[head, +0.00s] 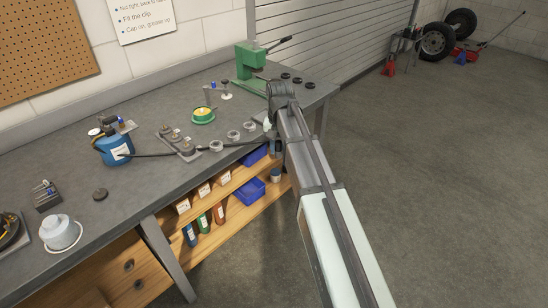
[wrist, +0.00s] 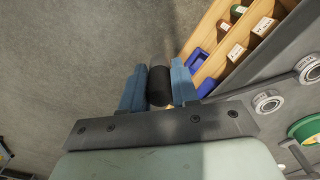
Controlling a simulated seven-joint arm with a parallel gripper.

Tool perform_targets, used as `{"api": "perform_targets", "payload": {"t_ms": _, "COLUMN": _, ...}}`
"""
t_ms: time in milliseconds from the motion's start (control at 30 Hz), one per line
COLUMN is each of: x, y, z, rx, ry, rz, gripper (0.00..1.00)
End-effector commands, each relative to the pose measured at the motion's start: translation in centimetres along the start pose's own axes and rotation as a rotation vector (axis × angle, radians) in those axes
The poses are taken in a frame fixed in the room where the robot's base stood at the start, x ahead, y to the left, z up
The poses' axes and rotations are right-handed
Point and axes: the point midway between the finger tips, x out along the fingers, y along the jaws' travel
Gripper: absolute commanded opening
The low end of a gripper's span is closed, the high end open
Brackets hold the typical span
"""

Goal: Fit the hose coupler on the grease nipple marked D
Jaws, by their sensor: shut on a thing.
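My gripper (wrist: 158,82) has its blue fingers shut on a black cylinder (wrist: 160,86), which looks like the hose coupler or the hose's end. In the head view a dark hose (head: 225,146) runs from a blue grease container (head: 115,150) along the bench to my gripper, which is mostly hidden by my arm. The held piece is beyond the bench's front edge, with floor behind it in the wrist view. A grey plate with several small upright fittings (head: 178,141) stands on the bench, left of my gripper. I cannot read any letter, so D cannot be told.
Several metal rings (head: 233,135) lie between the plate and my arm. A green-and-yellow dish (head: 203,116) and a green press (head: 250,66) stand behind. Shelves with blue bins (head: 250,190) are below the bench (head: 60,185).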

Motion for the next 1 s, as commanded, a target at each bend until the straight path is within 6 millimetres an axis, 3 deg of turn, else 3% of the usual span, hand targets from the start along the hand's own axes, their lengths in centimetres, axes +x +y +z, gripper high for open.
{"api": "perform_targets", "payload": {"t_ms": 33, "x": -0.3, "y": -1.0, "z": -1.4, "rx": 0.026, "ry": 0.000, "rz": 0.000, "gripper": 0.00}}
{"api": "perform_targets", "payload": {"t_ms": 167, "x": -1.0, "y": -3.4, "z": -3.6, "rx": 0.096, "ry": 0.000, "rz": 0.000, "gripper": 0.00}}
{"api": "perform_targets", "payload": {"t_ms": 367, "x": -2.3, "y": -9.3, "z": -7.1, "rx": 0.210, "ry": 0.000, "rz": 0.000, "gripper": 0.00}}
{"api": "perform_targets", "payload": {"t_ms": 700, "x": -4.8, "y": -22.1, "z": -11.1, "rx": 0.393, "ry": 0.000, "rz": 0.000, "gripper": 0.00}}
{"api": "perform_targets", "payload": {"t_ms": 1000, "x": -7.0, "y": -33.9, "z": -12.4, "rx": 0.533, "ry": 0.000, "rz": -0.001, "gripper": 0.00}}
